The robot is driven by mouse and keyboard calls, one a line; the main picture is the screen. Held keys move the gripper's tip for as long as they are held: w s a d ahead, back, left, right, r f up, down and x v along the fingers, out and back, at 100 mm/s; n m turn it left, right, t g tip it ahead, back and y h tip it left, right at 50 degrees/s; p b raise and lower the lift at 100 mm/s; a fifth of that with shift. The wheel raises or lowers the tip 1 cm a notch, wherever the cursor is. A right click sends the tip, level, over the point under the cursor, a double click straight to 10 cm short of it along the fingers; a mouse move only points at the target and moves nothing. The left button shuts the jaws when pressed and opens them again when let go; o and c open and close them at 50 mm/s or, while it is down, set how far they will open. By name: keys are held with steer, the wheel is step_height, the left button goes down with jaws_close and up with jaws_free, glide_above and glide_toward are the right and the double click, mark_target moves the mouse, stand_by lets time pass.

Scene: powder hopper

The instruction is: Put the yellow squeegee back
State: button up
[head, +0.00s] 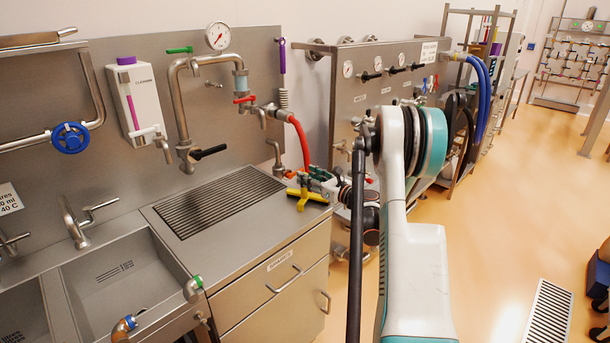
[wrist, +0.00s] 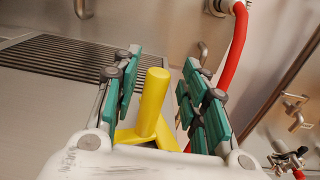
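My gripper (wrist: 160,72) has green finger pads, one set on each side of the handle. There is a visible gap on both sides, so it is open around the handle and not closed on it. In the head view my gripper (head: 312,180) is small and partly hides the squeegee's upper end.
A ribbed drain grate (head: 220,200) lies in the counter (head: 270,240) left of the squeegee. A red hose (head: 301,140) hangs close behind my gripper. Sinks (head: 125,280) are at the left. A valve panel (head: 360,85) stands behind my arm. Open floor (head: 490,230) is at the right.

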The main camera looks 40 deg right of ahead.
steer(key=s+p, duration=0.1)
steer(key=s, duration=0.8)
steer(key=shift+s+d, duration=0.35)
steer(key=shift+s, duration=0.05)
steer(key=w+a+r+n+g+y, duration=0.1)
steer(key=w+a+r+n+g, duration=0.25)
steer(key=a, duration=0.55)
steer(key=w+a+r+n+g+y, duration=0.15)
steer(key=w+a+n, duration=0.25)
steer(key=a+n, duration=0.4)
steer(key=s+a+r+n+g+h, duration=0.1)
steer(key=s+a+r+n+g, duration=0.15)
steer(key=a+n, duration=0.55)
steer(key=s+a+r+n+g, duration=0.1)
steer(key=a+r+n, duration=0.3)
steer(key=a, duration=0.8)
steer(key=s+a+r+n+h, duration=0.2)
steer(key=s+a+r+n, duration=0.1)
steer(key=s+a+n, duration=0.45)
steer(key=s+f+n+g, duration=0.1)
steer(key=s+f+n, duration=0.1)
steer(key=s, duration=0.7)
steer(key=s+f+n+g, duration=0.1)
steer(key=s+f+n, duration=0.1)
steer(key=s, duration=0.8)
steer(key=shift+a+f, duration=0.2)
steer(key=shift+a, duration=0.15)
